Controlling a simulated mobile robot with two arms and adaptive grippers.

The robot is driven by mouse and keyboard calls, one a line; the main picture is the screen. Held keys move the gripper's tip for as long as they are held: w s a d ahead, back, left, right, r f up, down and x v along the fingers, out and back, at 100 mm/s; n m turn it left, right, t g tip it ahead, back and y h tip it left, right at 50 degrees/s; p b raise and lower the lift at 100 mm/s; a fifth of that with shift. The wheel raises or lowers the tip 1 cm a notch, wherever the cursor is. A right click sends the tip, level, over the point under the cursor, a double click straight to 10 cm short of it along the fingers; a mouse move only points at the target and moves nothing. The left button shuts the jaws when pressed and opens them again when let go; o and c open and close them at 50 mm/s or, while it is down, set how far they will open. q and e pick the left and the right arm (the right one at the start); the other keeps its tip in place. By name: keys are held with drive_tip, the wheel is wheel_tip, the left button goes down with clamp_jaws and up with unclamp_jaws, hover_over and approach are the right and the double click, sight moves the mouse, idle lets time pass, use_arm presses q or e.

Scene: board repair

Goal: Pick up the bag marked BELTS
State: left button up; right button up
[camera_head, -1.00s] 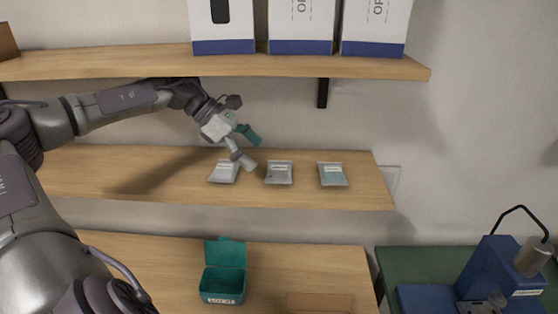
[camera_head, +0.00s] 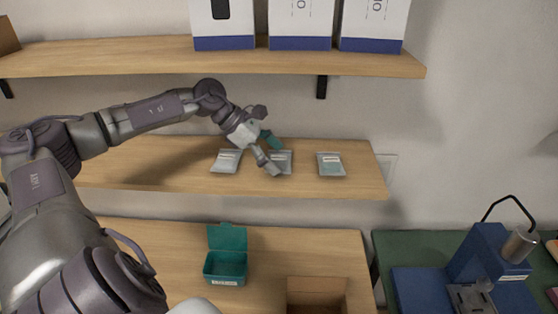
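Three small silvery bags lie in a row on the middle wooden shelf (camera_head: 370,185): a left bag (camera_head: 227,162), a middle bag (camera_head: 285,160) and a right bag (camera_head: 331,165). Each has a pale label too small to read, so I cannot tell which is marked BELTS. My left gripper (camera_head: 273,157) is at the middle bag, with its fingers spread and covering the bag's left part. One fingertip is teal, the other grey. I cannot tell whether the fingers touch the bag. My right gripper is not in view.
An upper shelf (camera_head: 380,62) with white-and-blue boxes (camera_head: 300,25) hangs above the gripper. Below, a lower wooden surface (camera_head: 310,250) holds an open green bin (camera_head: 226,262) and an open cardboard box (camera_head: 316,287). A blue machine (camera_head: 478,255) stands at lower right.

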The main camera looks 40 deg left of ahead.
use_arm(q)
drive_tip(key=c, duration=0.5)
drive_tip(key=shift+r, duration=0.1)
drive_tip(key=shift+c, duration=0.2)
